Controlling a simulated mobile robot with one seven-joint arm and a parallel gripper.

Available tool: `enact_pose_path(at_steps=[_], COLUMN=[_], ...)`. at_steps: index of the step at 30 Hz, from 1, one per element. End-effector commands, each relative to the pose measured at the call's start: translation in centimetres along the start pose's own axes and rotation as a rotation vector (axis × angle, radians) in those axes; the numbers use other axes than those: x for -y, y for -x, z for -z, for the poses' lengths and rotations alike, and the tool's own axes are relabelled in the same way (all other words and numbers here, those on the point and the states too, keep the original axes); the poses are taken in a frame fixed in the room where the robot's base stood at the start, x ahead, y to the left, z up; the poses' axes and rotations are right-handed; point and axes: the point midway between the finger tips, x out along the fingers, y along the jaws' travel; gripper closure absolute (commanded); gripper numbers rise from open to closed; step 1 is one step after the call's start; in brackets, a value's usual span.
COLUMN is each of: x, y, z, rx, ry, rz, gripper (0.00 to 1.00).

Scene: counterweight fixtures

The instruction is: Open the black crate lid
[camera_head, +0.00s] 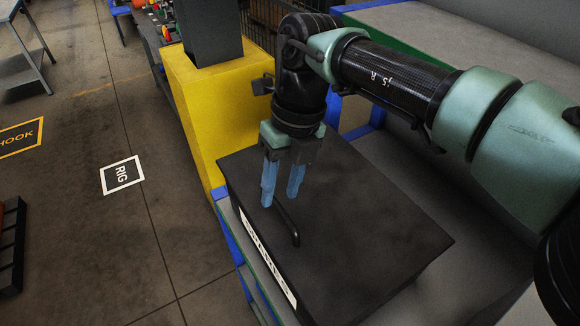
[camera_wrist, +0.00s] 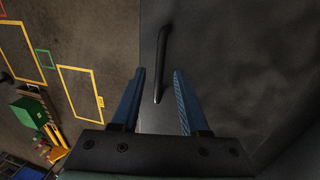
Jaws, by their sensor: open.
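The black crate lid (camera_head: 360,225) lies flat on the black crate, and its dark surface fills the right of the wrist view (camera_wrist: 235,60). A black bar handle (camera_head: 288,223) stands near the lid's left edge. In the wrist view the handle (camera_wrist: 162,55) runs lengthwise, its near end between the fingertips as seen there. My gripper (camera_head: 280,201) points down over the lid near the handle's far end. Its blue fingers are apart with nothing held, also in the wrist view (camera_wrist: 159,71). Whether the fingers touch the handle cannot be told.
The crate sits on a blue-edged grey bench (camera_head: 457,205). A yellow column (camera_head: 200,125) stands close behind the crate. A white label (camera_head: 268,262) is on the crate's left side.

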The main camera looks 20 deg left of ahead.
Motion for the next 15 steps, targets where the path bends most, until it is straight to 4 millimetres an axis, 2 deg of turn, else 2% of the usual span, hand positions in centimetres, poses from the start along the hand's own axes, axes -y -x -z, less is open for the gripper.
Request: enact_pose_path(at_steps=[6,13,14,15], x=[-0.1,-0.1,-0.1,-0.1], y=[-1.4,-1.5,-1.5,-1.5], z=[0.0,0.0,0.0,0.0], rx=[0.0,0.0,0.0,0.0], ry=[0.002,0.002,0.002,0.002], rz=[0.0,0.0,0.0,0.0], gripper=[0.55,0.55,0.57,0.64])
